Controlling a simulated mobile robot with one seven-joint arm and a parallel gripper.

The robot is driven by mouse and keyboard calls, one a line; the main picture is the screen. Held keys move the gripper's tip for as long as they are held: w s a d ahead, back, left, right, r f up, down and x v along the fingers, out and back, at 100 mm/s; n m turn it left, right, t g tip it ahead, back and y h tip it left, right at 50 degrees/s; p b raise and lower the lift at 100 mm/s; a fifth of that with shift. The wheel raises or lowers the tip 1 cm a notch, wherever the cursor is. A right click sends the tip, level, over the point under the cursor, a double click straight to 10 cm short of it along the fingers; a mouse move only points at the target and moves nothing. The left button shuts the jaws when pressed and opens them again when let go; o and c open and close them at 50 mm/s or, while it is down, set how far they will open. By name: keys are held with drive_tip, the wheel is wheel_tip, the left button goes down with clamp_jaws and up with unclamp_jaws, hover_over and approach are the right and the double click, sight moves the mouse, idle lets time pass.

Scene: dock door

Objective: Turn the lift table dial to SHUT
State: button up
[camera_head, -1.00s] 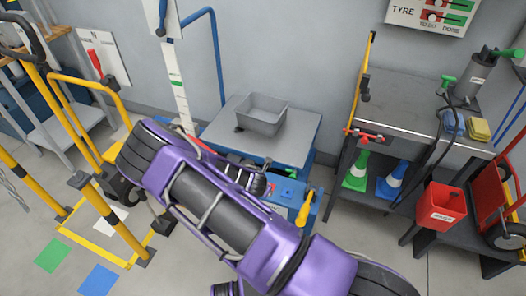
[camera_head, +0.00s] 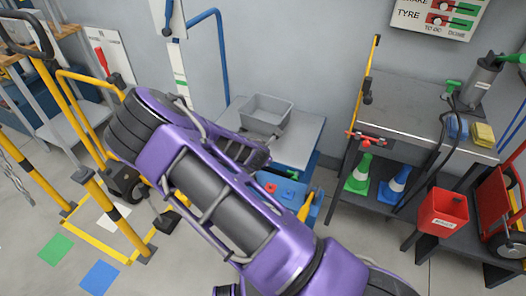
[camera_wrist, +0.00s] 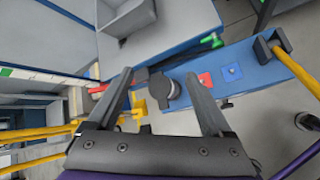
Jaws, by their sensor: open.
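The lift table (camera_head: 300,145) is a blue table with a grey top; its blue front panel also shows in the wrist view (camera_wrist: 262,88). A dark round knob (camera_wrist: 168,90), apparently the dial, sits at the left end of this panel. Its markings are too small to read, so I cannot tell its setting. My gripper (camera_wrist: 159,73) is open, with one finger on each side of the knob. I see no clear contact between fingers and knob.
A grey bin (camera_head: 266,113) stands on the table top. A red square (camera_wrist: 205,79), a blue square (camera_wrist: 232,72) and a yellow handle (camera_wrist: 298,72) lie right of the knob. Yellow rails (camera_head: 100,215) stand at left. A dark workbench (camera_head: 415,105) with a red bucket (camera_head: 443,212) is at right.

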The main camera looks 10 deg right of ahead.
drive_tip(key=shift+o, duration=0.2)
drive_tip(key=s+a+f+n+g, duration=0.1)
drive_tip(key=s+f+n+g, duration=0.2)
drive_tip(key=s+f, duration=0.55)
drive_tip(key=s+f+n+g, duration=0.25)
drive_tip(key=s+f, duration=0.25)
drive_tip(key=f, duration=0.6)
drive_tip(key=shift+n, duration=0.25)
drive_tip(key=b+x, duration=0.1)
drive_tip(key=x, duration=0.4)
drive_tip(key=b+x, duration=0.1)
drive_tip(key=x, duration=0.5)
drive_tip(key=b+x, duration=0.1)
drive_tip(key=x, duration=0.5)
drive_tip(key=shift+w+a+b, duration=0.35)
drive_tip(key=shift+w+b, duration=0.05)
